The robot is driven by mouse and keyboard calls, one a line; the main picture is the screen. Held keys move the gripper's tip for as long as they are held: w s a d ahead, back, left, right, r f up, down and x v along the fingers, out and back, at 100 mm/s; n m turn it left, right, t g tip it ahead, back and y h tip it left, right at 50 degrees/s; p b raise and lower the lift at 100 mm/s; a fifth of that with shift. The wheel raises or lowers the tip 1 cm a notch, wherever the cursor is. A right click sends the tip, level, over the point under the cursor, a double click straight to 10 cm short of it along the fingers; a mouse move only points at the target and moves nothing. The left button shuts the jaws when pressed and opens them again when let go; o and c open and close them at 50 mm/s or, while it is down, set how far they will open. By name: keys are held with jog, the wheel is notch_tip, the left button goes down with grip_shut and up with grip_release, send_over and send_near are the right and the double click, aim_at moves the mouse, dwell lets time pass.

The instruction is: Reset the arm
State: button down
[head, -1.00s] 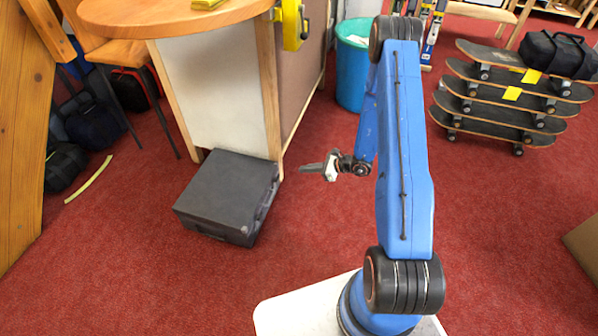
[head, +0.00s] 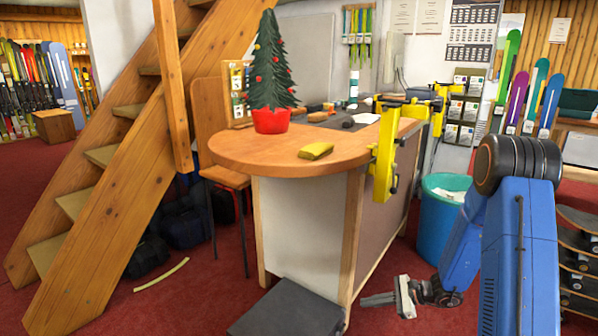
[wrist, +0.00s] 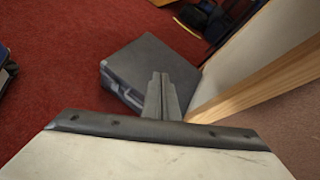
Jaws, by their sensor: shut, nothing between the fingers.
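My gripper (head: 372,300) shows at the lower right of the head view, at the end of my blue arm. Its fingers are together with nothing between them, and they point left. In the wrist view my gripper (wrist: 161,82) shows its two fingers side by side, in front of a dark grey case (wrist: 135,62) on the red floor. In the head view the case (head: 285,312) stands at the foot of the bench, to the left of the fingers. The arm is bent, with its elbow high at the right.
Wooden stairs (head: 120,150) rise at left. Skateboards (head: 577,270) are stacked at right.

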jog(key=s+a+r+n+g+h, duration=0.2)
jog(key=s+r+n, duration=0.3)
jog(key=s+r, duration=0.45)
jog(key=s+a+r+n+g+h, duration=0.2)
jog(key=s+r+n, duration=0.4)
jog(key=s+r, duration=0.3)
jog(key=s+d+r+n+t+h, duration=0.2)
jog(key=s+d+r+n+h, duration=0.1)
jog(key=s+r, duration=0.3)
jog(key=s+d+r+n+t+h, duration=0.2)
jog(key=s+d+r+n+h, duration=0.2)
jog(key=s, duration=0.7)
jog(key=shift+d+r+t+h, duration=0.3)
jog(key=shift+d+r+t, duration=0.1)
jog(key=shift+d+r, duration=0.45)
